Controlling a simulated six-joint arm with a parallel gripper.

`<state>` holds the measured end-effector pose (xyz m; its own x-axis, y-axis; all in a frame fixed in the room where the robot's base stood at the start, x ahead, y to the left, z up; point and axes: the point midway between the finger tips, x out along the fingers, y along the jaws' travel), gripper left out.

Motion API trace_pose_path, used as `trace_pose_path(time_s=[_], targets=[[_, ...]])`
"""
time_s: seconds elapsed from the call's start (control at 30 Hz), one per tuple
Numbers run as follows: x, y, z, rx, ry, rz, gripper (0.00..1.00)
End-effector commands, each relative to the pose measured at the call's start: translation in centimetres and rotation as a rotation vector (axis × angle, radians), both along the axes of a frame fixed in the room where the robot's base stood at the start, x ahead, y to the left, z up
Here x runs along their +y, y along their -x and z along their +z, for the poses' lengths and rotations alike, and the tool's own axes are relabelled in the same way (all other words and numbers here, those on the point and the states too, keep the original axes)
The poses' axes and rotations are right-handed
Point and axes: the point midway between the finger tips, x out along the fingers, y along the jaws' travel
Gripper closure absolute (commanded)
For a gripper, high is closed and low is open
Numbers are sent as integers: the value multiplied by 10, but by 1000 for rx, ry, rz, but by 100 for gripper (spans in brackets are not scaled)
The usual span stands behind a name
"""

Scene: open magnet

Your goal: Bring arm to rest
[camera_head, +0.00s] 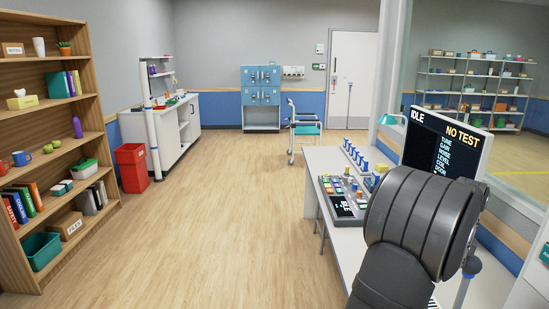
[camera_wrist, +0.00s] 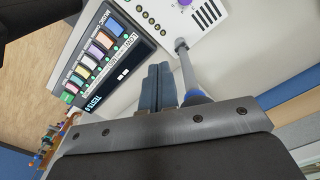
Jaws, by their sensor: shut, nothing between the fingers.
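My gripper (camera_wrist: 158,86) shows in the wrist view with its two dark fingers side by side and shut, with nothing between them. It is above the desk, close to a grey rod with a blue end (camera_wrist: 187,72); I cannot tell whether they touch. In the head view my dark, ribbed arm (camera_head: 415,220) fills the lower right in front of the desk, and my gripper is hidden there. The control console (camera_head: 345,205) with coloured keys stands on the desk; its key panel (camera_wrist: 112,42) also shows at the upper left of the wrist view.
The white desk (camera_head: 322,160) carries a row of blue-topped items (camera_head: 355,157) and a monitor (camera_head: 447,140) reading "IDLE" and "NO TEST". A white panel with a purple knob (camera_wrist: 184,3) is near my gripper. A loaded shelf (camera_head: 55,130) is at left; the floor (camera_head: 200,240) between is clear.

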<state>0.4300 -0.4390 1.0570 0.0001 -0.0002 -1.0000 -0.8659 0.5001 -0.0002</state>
Motion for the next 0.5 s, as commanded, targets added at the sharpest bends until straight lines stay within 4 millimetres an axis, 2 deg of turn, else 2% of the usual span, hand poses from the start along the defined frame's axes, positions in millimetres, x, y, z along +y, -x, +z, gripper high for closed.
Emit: trace_pose_path(time_s=[0.17, 0.27, 0.5], targets=[[0, 0, 3, -1, 1, 0, 100], [2, 0, 13, -1, 2, 1, 100], [1, 0, 56, -3, 3, 0, 100]])
